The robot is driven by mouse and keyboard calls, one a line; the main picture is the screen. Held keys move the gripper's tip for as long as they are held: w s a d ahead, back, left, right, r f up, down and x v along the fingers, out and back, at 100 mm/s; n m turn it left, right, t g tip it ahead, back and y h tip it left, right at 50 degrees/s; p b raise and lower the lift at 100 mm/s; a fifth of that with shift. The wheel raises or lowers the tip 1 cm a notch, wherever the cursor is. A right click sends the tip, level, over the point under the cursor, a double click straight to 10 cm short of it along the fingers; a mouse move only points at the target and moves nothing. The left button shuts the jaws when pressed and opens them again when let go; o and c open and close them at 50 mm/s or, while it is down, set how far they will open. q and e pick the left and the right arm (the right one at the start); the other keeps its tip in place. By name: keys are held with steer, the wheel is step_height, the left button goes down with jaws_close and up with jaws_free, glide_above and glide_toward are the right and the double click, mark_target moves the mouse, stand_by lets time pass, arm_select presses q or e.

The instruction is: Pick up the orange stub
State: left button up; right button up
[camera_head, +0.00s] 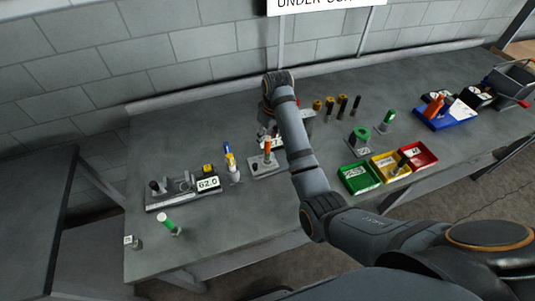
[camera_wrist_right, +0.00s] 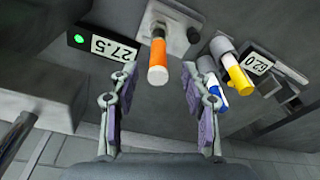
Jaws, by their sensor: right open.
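The orange stub (camera_wrist_right: 158,62) has a white band at its near end in the right wrist view. It stands on a grey metal block (camera_wrist_right: 183,17). In the head view the orange stub (camera_head: 267,145) is upright on its block, left of my right forearm. My right gripper (camera_wrist_right: 159,88) is open and empty, with its fingers spread to either side of the stub's near end; I see no contact. In the head view this gripper is mostly hidden behind my arm. My left gripper is in neither view.
A display reading 27.5 (camera_wrist_right: 112,48) is close beside the block. Blue and yellow capped tubes (camera_wrist_right: 235,77) stand on the other side. In the head view, a fixture reading 62.0 (camera_head: 208,184) is further left; green (camera_head: 358,188), yellow and red bins are right.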

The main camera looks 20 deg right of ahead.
mark_target(266, 145)
steer(key=shift+w+f, duration=0.15)
steer(key=shift+f, duration=0.15)
steer(key=shift+w+f, duration=0.15)
steer(key=f, duration=0.1)
steer(key=f+p, duration=0.1)
steer(key=f, duration=0.1)
steer(key=f+p, duration=0.1)
steer(key=shift+w+a+f, duration=0.15)
steer(key=shift+w, duration=0.1)
steer(key=shift+w+f, duration=0.1)
steer(key=shift+f, duration=0.3)
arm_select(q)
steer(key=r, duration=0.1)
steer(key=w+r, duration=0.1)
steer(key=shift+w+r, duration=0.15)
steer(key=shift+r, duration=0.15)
arm_select(e)
jaws_close()
